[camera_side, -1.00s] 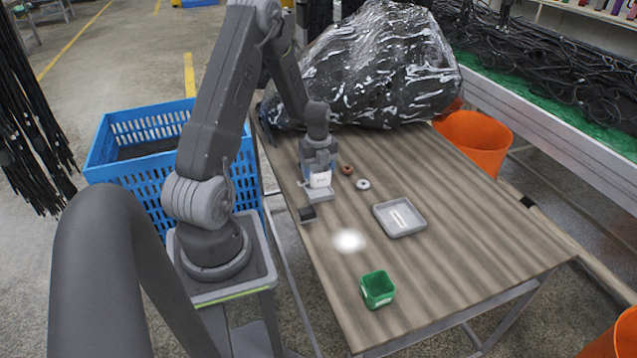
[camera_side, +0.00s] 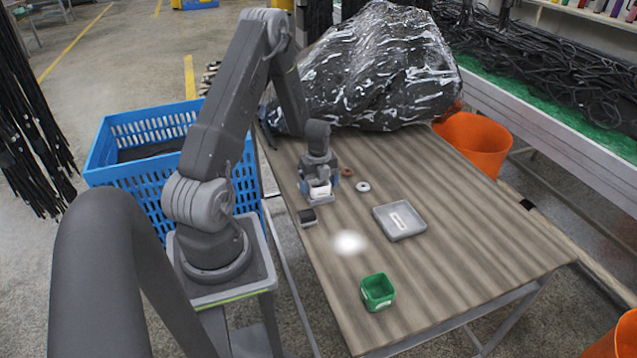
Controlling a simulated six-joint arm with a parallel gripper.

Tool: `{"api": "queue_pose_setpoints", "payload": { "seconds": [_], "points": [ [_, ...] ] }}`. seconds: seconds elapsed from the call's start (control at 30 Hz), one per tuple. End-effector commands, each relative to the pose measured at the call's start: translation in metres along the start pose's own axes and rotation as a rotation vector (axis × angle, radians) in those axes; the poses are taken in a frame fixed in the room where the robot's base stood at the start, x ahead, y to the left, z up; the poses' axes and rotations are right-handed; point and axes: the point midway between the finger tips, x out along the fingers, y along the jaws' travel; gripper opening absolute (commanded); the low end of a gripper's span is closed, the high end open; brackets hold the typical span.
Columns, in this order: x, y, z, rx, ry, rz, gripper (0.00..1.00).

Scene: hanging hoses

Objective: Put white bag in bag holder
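A small white block-like thing (camera_side: 320,190), which I take as the white bag, is at the left side of the table, directly under my gripper (camera_side: 319,184). My gripper points down and its fingers reach low beside the white thing. At this size I cannot tell whether they press on it. A grey piece (camera_side: 322,201) shows just below the white thing and may be the bag holder. The white thing appears to sit low in or on it; the exact contact is not clear.
A small dark box (camera_side: 307,217), brown ring (camera_side: 346,172), pale ring (camera_side: 363,187), grey tray (camera_side: 400,234) and green bin (camera_side: 377,292) are on the table (camera_side: 470,250). A large black wrapped bundle (camera_side: 375,70) fills the back. The table's right side is clear.

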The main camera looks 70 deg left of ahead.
Motion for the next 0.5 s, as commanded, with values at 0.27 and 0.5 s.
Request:
{"api": "queue_pose_setpoints", "payload": {
  "seconds": [0.27,0.5],
  "points": [
    [-0.002,0.000,0.000,0.000,-0.001,-0.001,0.90],
    [-0.033,-0.001,0.001,0.000,-0.005,-0.004,0.90]
  ]
}}
